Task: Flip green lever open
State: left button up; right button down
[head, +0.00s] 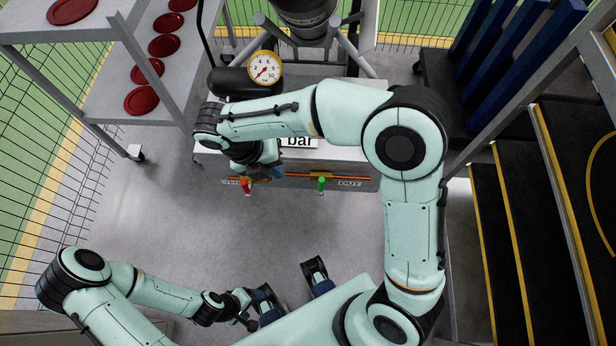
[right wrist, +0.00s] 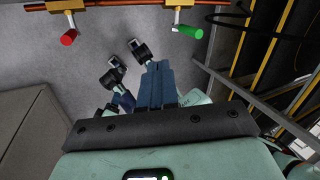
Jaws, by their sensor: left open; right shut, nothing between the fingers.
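The green lever (head: 321,186) hangs below the orange pipe at the front of the cart, beside the OUT label. In the right wrist view the green lever (right wrist: 187,31) sticks out from a brass valve at the top. My right gripper (head: 275,172) is shut and empty, left of the green lever and apart from it. Its blue fingers (right wrist: 158,85) show together in the right wrist view, below the lever in the picture. My left gripper (head: 268,308) is open, low in the head view and well away from the lever.
A red lever (head: 246,187) hangs on the same pipe, left of my right gripper. A dial gauge (head: 264,68) stands above the cart. A shelf (head: 110,95) with red discs is at the left, dark steps (head: 500,250) at the right. The floor before the cart is mostly clear.

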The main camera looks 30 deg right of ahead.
aim_at(321, 185)
jog(key=shift+f, duration=0.1)
pick_arm(q)
jog(key=shift+f+b, duration=0.95)
jog(key=shift+b, duration=0.1)
pick_arm(e)
jog(key=s+d+f, duration=0.2)
jog(key=d+f, duration=0.5)
jog(key=f, duration=0.2)
jog(key=shift+s+d, duration=0.15)
jog(key=shift+s, duration=0.2)
jog(key=shift+w, duration=0.1)
